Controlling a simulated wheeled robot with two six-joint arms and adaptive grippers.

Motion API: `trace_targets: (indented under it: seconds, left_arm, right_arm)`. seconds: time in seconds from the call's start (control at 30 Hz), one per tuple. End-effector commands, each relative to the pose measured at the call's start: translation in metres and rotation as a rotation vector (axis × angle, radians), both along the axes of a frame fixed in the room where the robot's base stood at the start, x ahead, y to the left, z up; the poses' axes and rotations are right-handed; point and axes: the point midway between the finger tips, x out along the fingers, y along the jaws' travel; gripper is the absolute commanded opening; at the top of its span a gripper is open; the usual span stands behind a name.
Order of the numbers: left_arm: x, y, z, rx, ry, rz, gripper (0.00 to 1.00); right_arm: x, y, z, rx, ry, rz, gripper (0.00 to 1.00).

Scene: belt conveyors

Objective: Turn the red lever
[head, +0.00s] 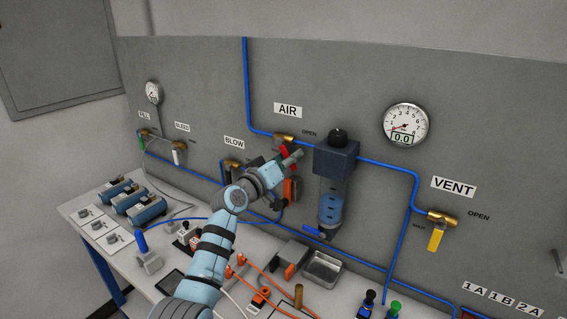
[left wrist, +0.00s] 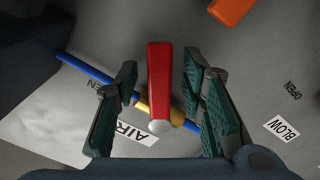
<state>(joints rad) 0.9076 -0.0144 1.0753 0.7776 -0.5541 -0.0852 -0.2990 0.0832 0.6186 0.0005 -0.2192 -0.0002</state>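The red lever (left wrist: 159,80) sits on a brass valve (head: 284,138) in the blue pipe beside the AIR label. In the left wrist view it stands between the two fingers of my left gripper (left wrist: 160,72), with visible gaps on both sides. The fingers are apart and the gripper is open around the lever. In the head view my left gripper (head: 284,163) is at the AIR valve and hides most of the lever. Only a bit of red shows there. My right gripper is not in view.
A blue filter unit (head: 335,160) hangs close to the right of the gripper. An orange part (head: 292,191) is just below it. The VENT valve's yellow lever (head: 436,240) is further right. Below, the bench holds a metal tray (head: 342,270) and orange cables.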

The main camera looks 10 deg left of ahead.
Motion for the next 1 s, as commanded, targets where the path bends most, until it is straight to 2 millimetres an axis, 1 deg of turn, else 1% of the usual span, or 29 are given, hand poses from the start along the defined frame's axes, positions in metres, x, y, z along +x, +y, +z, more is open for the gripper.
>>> trace_targets:
  seconds: [0.07,0.17,0.4,0.5,0.63,0.83,0.87,0.93,1.0]
  left_arm:
    - [-0.006,0.003,-0.001,0.002,-0.001,0.000,0.37]
    - [-0.022,0.010,-0.001,0.004,-0.002,0.003,0.37]
    - [-0.081,0.034,-0.002,0.004,0.000,0.002,0.37]
    - [-0.099,0.042,-0.001,0.003,0.000,0.002,0.37]
    - [-0.109,0.045,-0.001,0.002,0.001,0.001,0.37]
    - [-0.110,0.045,0.000,0.001,0.000,0.001,0.37]
    - [-0.110,0.045,0.000,0.000,0.001,0.001,0.33]
    - [-0.110,0.048,-0.003,-0.013,0.005,-0.001,0.22]
    - [-0.112,0.056,-0.013,-0.075,0.026,-0.010,0.11]
  right_arm:
    - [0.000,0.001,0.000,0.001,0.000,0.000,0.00]
    - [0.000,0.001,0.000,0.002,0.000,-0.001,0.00]
    - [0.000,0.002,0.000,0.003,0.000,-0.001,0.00]
    - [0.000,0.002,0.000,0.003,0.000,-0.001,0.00]
    - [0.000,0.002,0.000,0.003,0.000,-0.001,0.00]
    - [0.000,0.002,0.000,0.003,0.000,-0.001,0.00]
    - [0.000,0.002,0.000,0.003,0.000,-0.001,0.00]
    - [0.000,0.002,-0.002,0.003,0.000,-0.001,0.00]
    - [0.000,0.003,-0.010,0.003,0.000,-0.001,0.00]
